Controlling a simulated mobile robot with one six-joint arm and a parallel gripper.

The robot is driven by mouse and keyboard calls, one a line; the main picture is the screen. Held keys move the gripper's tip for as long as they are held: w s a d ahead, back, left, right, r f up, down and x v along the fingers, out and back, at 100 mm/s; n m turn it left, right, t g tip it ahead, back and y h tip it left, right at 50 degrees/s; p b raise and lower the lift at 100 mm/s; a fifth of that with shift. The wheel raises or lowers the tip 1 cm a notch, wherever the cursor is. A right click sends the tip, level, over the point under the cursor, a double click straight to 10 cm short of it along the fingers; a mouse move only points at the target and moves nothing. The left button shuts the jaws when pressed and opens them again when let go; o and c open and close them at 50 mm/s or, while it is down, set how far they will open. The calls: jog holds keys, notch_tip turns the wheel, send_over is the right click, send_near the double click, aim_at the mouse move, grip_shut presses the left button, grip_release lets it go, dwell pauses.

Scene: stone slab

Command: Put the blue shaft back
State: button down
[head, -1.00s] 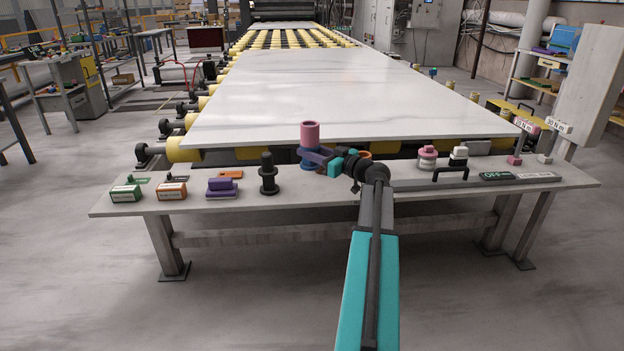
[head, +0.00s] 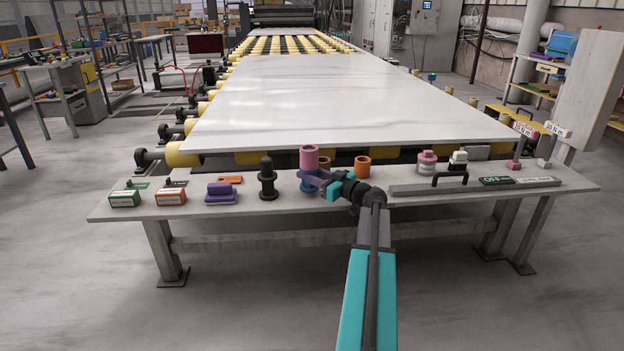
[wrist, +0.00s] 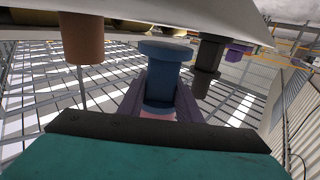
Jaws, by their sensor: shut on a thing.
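The blue shaft (head: 308,188) has a pink sleeve-like top (head: 309,157) and stands upright at the bench's back middle. In the wrist view the blue shaft (wrist: 165,62) shows a wide flange at its far end, with a little pink near my jaws. My gripper (head: 318,177) reaches it from the right and front. Its purple fingers, also in the wrist view (wrist: 160,98), lie on both sides of the shaft, shut on it. The shaft's lower end is close to the bench top (head: 330,202); whether it touches is unclear.
A black stepped post (head: 267,182) stands left of the shaft and an orange cylinder (head: 362,166) right of it. A purple block (head: 220,190) and labelled boxes sit further left. The white slab (head: 320,105) lies behind. A black handle (head: 450,178) is at right.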

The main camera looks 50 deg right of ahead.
jog(key=shift+f, duration=0.95)
jog(key=shift+f, duration=0.15)
jog(key=c, duration=1.3)
grip_release()
jog(key=shift+s, duration=0.1)
jog(key=s, duration=0.8)
jog(key=s+d, duration=0.1)
jog(key=s, duration=0.2)
jog(key=shift+s, duration=0.4)
jog(key=shift+w+a, duration=0.1)
